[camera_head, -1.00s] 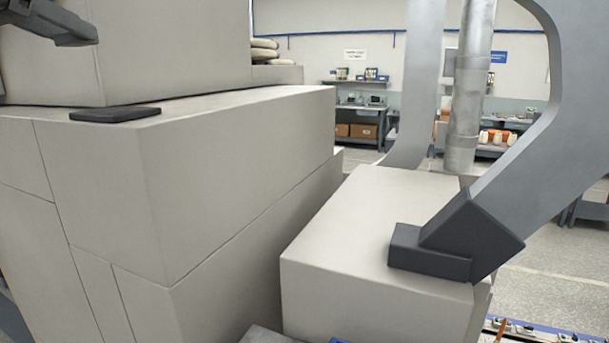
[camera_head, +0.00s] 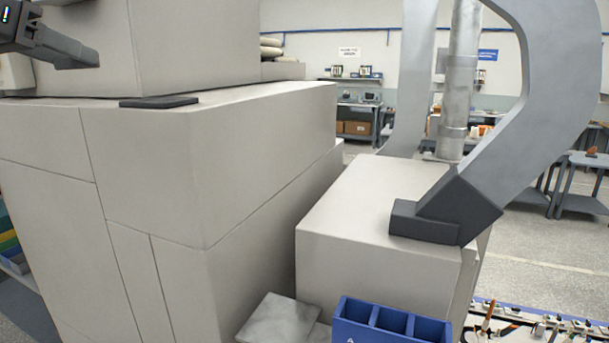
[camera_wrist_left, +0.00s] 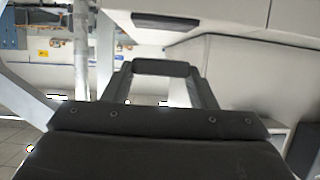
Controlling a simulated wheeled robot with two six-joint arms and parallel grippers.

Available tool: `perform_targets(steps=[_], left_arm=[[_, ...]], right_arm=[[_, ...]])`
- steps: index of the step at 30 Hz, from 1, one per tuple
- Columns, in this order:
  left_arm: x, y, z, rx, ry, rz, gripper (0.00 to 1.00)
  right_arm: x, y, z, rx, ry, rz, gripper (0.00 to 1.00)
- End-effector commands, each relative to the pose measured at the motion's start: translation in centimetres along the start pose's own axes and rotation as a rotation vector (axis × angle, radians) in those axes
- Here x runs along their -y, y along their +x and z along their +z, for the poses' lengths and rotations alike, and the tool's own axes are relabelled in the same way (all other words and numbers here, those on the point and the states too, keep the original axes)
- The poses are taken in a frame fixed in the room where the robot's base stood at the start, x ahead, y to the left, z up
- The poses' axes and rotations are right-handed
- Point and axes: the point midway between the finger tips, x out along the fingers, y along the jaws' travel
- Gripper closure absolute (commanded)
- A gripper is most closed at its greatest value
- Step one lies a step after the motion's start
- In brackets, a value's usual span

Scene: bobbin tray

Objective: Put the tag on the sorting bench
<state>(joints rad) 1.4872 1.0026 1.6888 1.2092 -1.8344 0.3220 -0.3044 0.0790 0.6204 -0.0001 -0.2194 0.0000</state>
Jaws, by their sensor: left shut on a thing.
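My left gripper (camera_head: 78,55) is at the upper left of the head view, in front of the large pale cabinet. In the left wrist view its two fingers are apart, with a dark flat bar, seemingly the tag (camera_wrist_left: 162,68), spanning between them. Its markings do not show. In the head view the held thing is too small or hidden to make out. A long bench top (camera_head: 545,328) with small tools and parts runs along the lower right edge. I cannot tell whether it is the sorting bench. My right gripper is not in view.
A big pale block cabinet (camera_head: 250,150) fills the left and centre, with a dark flat plate (camera_head: 159,102) on its ledge. A lower pale box (camera_head: 350,215) carries a grey curved frame (camera_head: 555,95). A blue divided bin (camera_head: 388,322) stands in front. Open floor (camera_head: 570,235) lies to the right.

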Motion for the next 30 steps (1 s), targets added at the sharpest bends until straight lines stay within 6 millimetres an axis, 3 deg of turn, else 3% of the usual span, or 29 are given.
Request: perform_targets(steps=[8, 19, 30], left_arm=[[-1.6, 2.5, 5.0, 0.005, -0.014, -0.047, 0.70], [-6.1, 8.8, 17.1, 0.005, -0.069, -0.150, 0.70], [-8.9, 12.8, 24.9, 0.004, -0.106, -0.228, 0.70]], right_arm=[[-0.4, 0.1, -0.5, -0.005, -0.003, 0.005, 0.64], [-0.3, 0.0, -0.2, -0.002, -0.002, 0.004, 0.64], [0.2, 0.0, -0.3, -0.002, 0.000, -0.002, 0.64]])
